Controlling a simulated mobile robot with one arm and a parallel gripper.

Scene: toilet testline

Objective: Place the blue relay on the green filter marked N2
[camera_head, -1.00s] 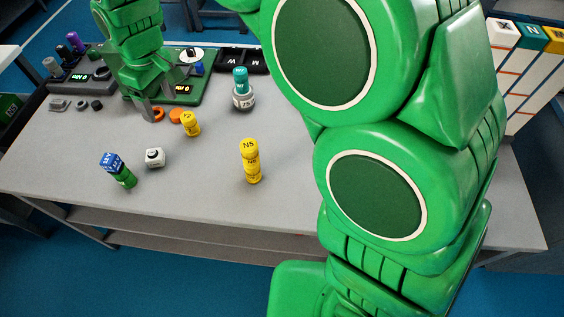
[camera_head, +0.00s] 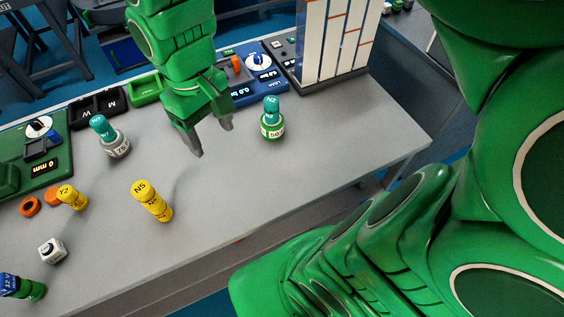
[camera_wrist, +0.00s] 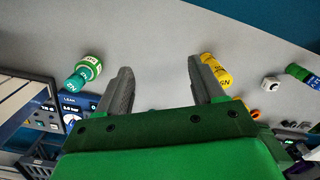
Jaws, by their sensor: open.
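A blue piece (camera_head: 8,285) with white lettering sits on a green cylinder (camera_head: 35,291) at the lower left edge of the head view; its marking is not clearly readable. A teal piece marked N2 (camera_head: 271,104) stands on a round green-and-white base marked 50 (camera_head: 271,128), right of my gripper. In the wrist view the teal piece (camera_wrist: 76,81) and its green base (camera_wrist: 90,67) show at left. My gripper (camera_head: 211,138) is open and empty above the table, between the N2 stack and the yellow pieces. Its two fingers (camera_wrist: 160,72) show apart in the wrist view.
A yellow stack marked N5 (camera_head: 150,200), a yellow piece (camera_head: 70,196), orange rings (camera_head: 30,207) and a white block (camera_head: 52,250) stand left. A teal-topped bottle (camera_head: 115,142) stands behind them. A blue device (camera_head: 250,88) and white rack (camera_head: 335,45) line the back. The front-right table is clear.

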